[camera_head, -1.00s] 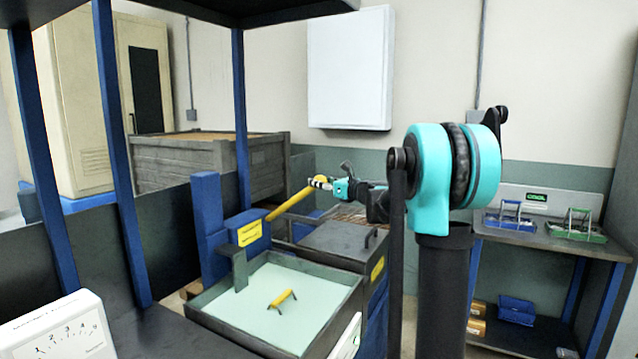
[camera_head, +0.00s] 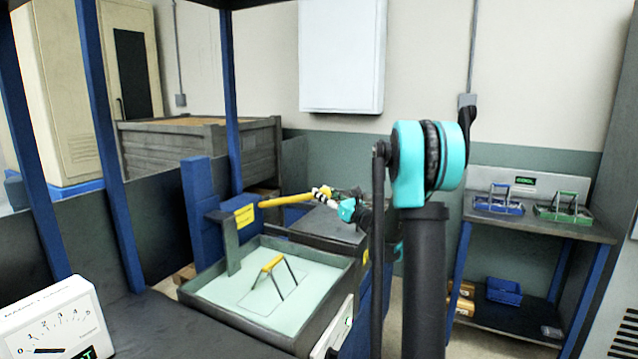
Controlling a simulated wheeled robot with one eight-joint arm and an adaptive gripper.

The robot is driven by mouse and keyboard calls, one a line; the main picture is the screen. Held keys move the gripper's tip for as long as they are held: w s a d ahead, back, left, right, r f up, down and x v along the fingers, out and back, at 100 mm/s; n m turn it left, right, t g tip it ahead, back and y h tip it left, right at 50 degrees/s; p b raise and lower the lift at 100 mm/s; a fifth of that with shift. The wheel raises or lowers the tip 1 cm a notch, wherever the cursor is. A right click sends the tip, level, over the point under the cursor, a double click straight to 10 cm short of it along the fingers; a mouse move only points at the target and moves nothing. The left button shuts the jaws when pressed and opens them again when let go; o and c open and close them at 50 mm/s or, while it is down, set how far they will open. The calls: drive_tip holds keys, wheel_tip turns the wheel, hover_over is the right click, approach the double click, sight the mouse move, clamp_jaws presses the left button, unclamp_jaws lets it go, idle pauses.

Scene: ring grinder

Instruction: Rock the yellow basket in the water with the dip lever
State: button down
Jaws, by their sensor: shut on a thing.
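The dip lever (camera_head: 286,200) is a yellow bar that runs right from a blue post with a yellow label. My gripper (camera_head: 324,192) is shut on the lever's right end. The lever lies close to level. The yellow basket's handle (camera_head: 272,263) stands above the pale green water in the square tank (camera_head: 208,302). Its dark side bars and a flat rectangular outline at the water surface show. The rest of the basket cannot be made out.
A dark covered box (camera_head: 325,226) stands behind the tank. A bench (camera_head: 545,229) at the right holds a blue basket (camera_head: 498,205) and a green basket (camera_head: 563,211). A dial gauge (camera_head: 55,322) is at the lower left. Blue uprights stand at the left.

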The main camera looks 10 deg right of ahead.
drive_tip(key=shift+s+d+f, duration=0.1)
drive_tip(key=shift+d+f, duration=0.05)
drive_tip(key=shift+f, duration=0.35)
drive_tip(key=c, duration=0.9)
unclamp_jaws()
drive_tip(key=v, duration=1.2)
drive_tip(key=shift+r, duration=0.15)
